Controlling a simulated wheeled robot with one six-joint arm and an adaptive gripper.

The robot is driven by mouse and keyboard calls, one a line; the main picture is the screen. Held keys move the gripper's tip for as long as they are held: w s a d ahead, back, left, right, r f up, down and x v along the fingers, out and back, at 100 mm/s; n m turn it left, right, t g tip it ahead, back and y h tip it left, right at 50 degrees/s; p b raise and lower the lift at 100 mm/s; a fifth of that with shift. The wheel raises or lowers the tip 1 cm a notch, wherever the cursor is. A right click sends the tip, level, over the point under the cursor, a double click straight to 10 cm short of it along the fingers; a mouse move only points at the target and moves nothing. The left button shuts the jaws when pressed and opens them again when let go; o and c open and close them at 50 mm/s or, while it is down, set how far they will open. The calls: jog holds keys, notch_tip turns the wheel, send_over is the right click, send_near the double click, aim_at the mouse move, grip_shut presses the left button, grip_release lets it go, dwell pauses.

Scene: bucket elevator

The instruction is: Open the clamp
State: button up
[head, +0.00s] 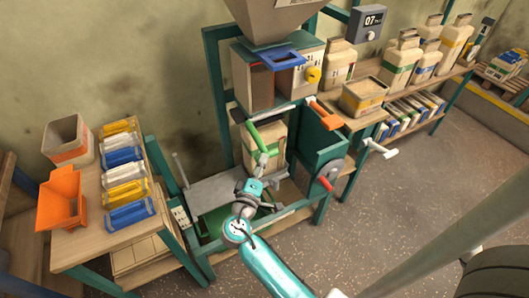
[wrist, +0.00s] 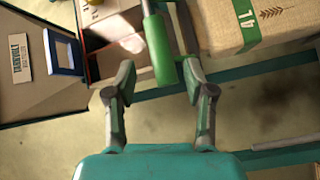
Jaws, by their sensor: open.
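The clamp's lever appears to be the one with the green grip (head: 253,138), below the blue-framed box of the machine. The grip (wrist: 160,52) hangs from a pale metal bar in the wrist view. My gripper (head: 262,161) is at the lower end of this grip in the head view. In the wrist view my gripper (wrist: 157,80) is open, with the lower end of the grip between its two fingertips. I see no clear contact on either side. A tan bag (head: 270,146) stands behind the lever; it also shows in the wrist view (wrist: 228,22).
An orange-handled lever (head: 323,113), a red-handled crank wheel (head: 326,183) and a white-handled crank (head: 380,149) are to the right. A grey hopper (head: 275,18) is above. A left table (head: 90,225) holds blue and yellow packs and an orange bin. Right floor is mostly clear.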

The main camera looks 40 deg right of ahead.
aim_at(266, 151)
jog(key=x, duration=0.5)
jog(key=shift+w+d, duration=0.15)
jog(key=shift+d, duration=0.15)
grip_shut()
